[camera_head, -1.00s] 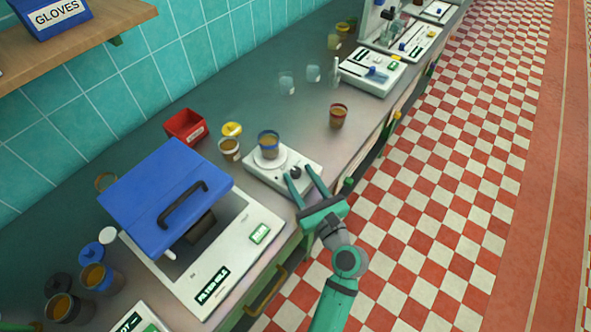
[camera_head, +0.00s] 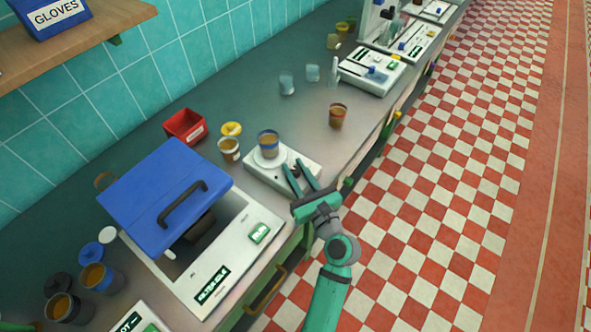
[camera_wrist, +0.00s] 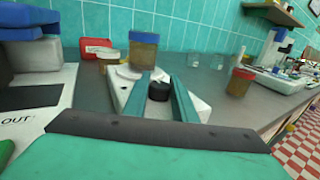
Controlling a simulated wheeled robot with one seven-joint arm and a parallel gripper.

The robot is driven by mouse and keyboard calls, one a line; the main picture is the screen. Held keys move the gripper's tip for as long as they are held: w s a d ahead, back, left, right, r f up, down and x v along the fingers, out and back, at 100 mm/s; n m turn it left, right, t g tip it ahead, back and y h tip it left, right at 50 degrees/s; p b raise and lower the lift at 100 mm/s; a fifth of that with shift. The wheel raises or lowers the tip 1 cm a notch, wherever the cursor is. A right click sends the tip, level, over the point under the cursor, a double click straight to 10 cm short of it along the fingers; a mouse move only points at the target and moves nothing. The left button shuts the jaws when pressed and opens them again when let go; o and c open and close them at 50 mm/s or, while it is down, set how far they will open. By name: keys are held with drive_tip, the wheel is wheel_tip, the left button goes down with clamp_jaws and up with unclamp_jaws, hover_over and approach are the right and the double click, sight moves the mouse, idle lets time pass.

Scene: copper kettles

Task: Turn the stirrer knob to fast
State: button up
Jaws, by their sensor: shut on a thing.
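The stirrer is a white box (camera_head: 262,176) with a round plate on top, on the bench. A cup of brown liquid with a blue rim (camera_head: 268,145) stands on that plate; it also shows in the wrist view (camera_wrist: 143,52). The stirrer knob (camera_wrist: 158,91) is black and round, at the front of the stirrer. My gripper (camera_head: 294,167) reaches over the stirrer's front, its two green fingers closed on the knob's sides. In the wrist view the fingers stand either side of the knob. The knob's pointer and any speed marks cannot be made out.
A white machine with a blue lid (camera_head: 165,195) stands to the left. A red-rimmed cup (camera_head: 338,116) stands to the right. Bare bench (camera_head: 290,120) lies behind the stirrer.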

drive_tip(key=shift+m+t+h, duration=0.45)
drive_tip(key=shift+m+h, duration=0.65)
drive_tip(key=shift+h, duration=0.55)
drive_tip(key=shift+m+t+h, duration=0.45)
drive_tip(key=shift+m+h, duration=0.65)
drive_tip(key=shift+h, duration=0.55)
drive_tip(key=shift+m+h, duration=0.6)
drive_tip(key=shift+h, duration=0.3)
drive_tip(key=shift+m+h, duration=0.9)
drive_tip(key=shift+h, duration=0.5)
drive_tip(key=o, duration=1)
drive_tip(key=shift+o, duration=0.2)
drive_tip(key=s, duration=0.3)
drive_tip(key=s+a, duration=0.1)
drive_tip(key=s, duration=0.3)
drive_tip(key=s+a, duration=0.1)
drive_tip(key=s, duration=0.2)
drive_tip(key=shift+s, duration=0.35)
